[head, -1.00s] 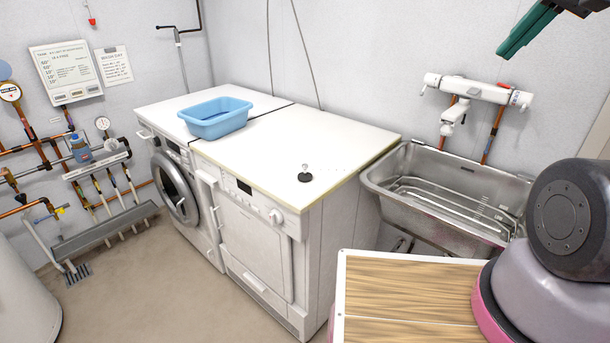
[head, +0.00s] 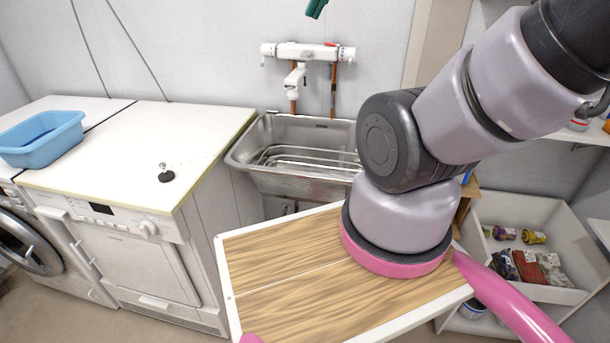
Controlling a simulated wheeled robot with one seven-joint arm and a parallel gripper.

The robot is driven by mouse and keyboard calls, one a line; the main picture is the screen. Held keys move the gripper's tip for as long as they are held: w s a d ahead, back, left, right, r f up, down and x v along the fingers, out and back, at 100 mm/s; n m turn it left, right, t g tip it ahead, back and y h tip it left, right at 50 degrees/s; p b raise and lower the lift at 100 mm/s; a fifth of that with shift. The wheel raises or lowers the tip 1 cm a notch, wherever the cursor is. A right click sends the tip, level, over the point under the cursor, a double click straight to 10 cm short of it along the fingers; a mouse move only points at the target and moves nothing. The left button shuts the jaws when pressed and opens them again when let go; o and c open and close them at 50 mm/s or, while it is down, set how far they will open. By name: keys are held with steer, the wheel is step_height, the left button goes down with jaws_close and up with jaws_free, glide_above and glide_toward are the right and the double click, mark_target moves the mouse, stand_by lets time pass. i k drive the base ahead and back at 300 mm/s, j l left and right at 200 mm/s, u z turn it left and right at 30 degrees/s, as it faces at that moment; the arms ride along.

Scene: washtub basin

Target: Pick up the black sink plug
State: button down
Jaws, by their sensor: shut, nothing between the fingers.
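The black sink plug (head: 166,178) lies flat on the white top of the right-hand machine (head: 125,150), near its front right part. A small pale knob or ring stands up from its middle. My gripper (head: 316,9) shows only as a green tip at the top edge of the head view, high above the sink taps. It is shut and empty, far up and to the right of the plug. The rest of the gripper is cut off by the frame.
A blue basin (head: 42,140) stands left of the plug. A steel sink (head: 300,165) with a wire rack is to the right, below white wall taps (head: 300,52). A shelf unit (head: 520,225) holds several packets. The white top around the plug is clear.

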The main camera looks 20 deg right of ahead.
mark_target(166, 177)
steer(key=j, duration=0.7)
steer(key=i+j+u, duration=0.1)
steer(key=j, duration=0.55)
